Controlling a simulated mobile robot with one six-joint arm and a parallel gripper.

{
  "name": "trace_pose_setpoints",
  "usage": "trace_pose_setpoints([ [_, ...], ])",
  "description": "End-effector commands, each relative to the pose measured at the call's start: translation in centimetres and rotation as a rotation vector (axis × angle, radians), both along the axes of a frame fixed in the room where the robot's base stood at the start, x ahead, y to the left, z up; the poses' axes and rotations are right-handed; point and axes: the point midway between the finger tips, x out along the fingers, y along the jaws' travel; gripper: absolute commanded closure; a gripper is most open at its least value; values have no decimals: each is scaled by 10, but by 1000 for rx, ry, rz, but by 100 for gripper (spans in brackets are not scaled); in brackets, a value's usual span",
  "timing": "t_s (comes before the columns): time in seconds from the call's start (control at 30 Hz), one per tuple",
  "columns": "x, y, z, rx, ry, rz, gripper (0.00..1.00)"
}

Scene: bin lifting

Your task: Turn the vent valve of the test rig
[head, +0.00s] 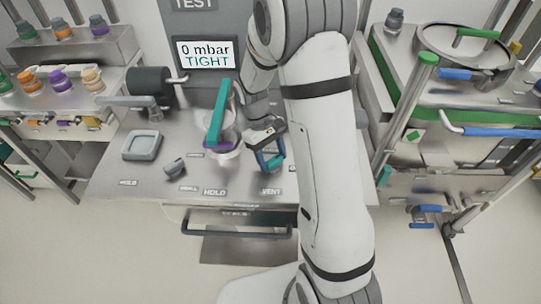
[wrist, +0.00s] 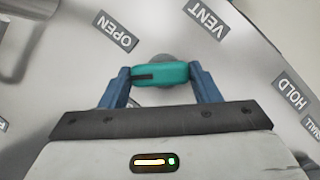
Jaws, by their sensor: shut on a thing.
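The vent valve shows in the wrist view as a teal handle (wrist: 176,72) with a dark stripe on its left half. My gripper (wrist: 160,76) has its two blue fingers shut on the two ends of this handle. A round grey base shows partly behind the handle. The VENT label (wrist: 206,17) is up and right of the valve, and the OPEN label (wrist: 115,31) is up and left. In the head view my gripper (head: 269,160) is low over the rig's deck, above its VENT label (head: 271,191); little of the valve can be told there.
The rig's screen (head: 205,53) reads 0 mbar TIGHT. A clear vessel with a purple band (head: 222,146) and a teal clamp bar (head: 218,112) stand just left of my gripper. A grey square tray (head: 142,145) is farther left. A drawer handle (head: 238,229) runs along the front.

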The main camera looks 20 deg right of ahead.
Motion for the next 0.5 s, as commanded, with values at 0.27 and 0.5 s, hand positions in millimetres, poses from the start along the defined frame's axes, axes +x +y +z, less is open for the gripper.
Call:
trace_pose_setpoints([
  [0.27,1,-3,1,1,-4,-266,66],
  [0.5,0,-4,1,1,-5,-480,66],
])
